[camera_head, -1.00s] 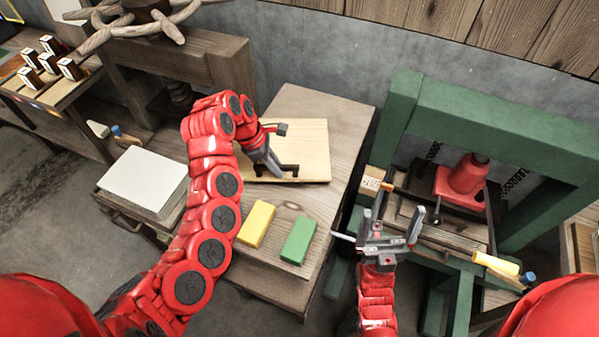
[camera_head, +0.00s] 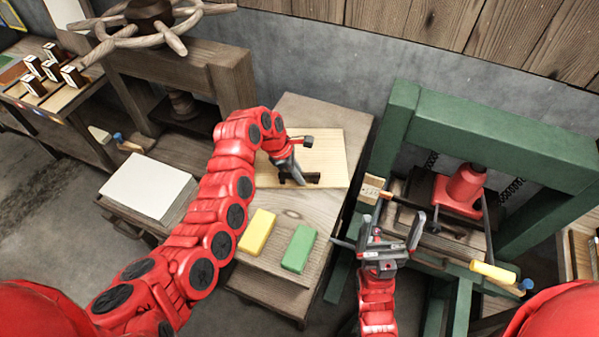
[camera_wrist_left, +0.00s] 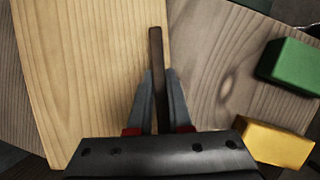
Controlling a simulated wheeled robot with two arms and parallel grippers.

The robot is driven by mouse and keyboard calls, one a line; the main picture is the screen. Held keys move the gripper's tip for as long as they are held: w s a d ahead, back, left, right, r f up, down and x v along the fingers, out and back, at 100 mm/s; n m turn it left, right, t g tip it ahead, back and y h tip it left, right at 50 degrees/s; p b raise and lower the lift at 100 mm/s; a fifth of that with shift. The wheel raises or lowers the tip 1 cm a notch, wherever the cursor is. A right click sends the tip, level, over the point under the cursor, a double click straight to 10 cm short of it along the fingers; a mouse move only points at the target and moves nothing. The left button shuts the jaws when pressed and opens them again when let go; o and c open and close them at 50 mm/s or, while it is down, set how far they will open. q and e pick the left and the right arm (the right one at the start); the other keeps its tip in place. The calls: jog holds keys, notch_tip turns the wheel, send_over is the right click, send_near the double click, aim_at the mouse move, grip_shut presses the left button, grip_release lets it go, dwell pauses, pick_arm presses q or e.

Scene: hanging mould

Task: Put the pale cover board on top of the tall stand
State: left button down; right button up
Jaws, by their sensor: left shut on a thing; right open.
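The pale cover board (camera_head: 325,150) has a dark bar handle (camera_head: 312,178) and is over the back part of a wooden stand (camera_head: 345,112) in the middle. My left gripper (camera_head: 296,178) is shut on the handle. In the left wrist view the handle (camera_wrist_left: 156,50) sits between the fingers and the board (camera_wrist_left: 85,60) fills the left side. I cannot tell whether the board touches the surface under it, nor surely which piece is the tall stand. My right gripper (camera_head: 398,226) is open and empty, right of the stand.
A yellow block (camera_head: 257,231) and a green block (camera_head: 298,249) lie on the stand's front. A green press frame (camera_head: 500,125) with a red jack (camera_head: 462,190) stands right. A white stack (camera_head: 150,187) and a wooden press with a handwheel (camera_head: 150,20) are left.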

pick_arm(q)
jog(key=c, duration=0.8)
grip_release()
jog(key=shift+c, duration=0.2)
jog(key=shift+w+a+r+b, duration=0.1)
jog(key=shift+a+r+b, duration=0.15)
jog(key=shift+r, duration=0.2)
jog(key=b+v, duration=0.1)
jog(key=v, duration=0.3)
jog(key=shift+r+b, duration=0.2)
jog(key=shift+b, duration=0.2)
jog(key=v, duration=0.6)
jog(key=shift+r+p, duration=0.3)
jog(key=shift+p, duration=0.05)
jog(key=shift+a, duration=0.1)
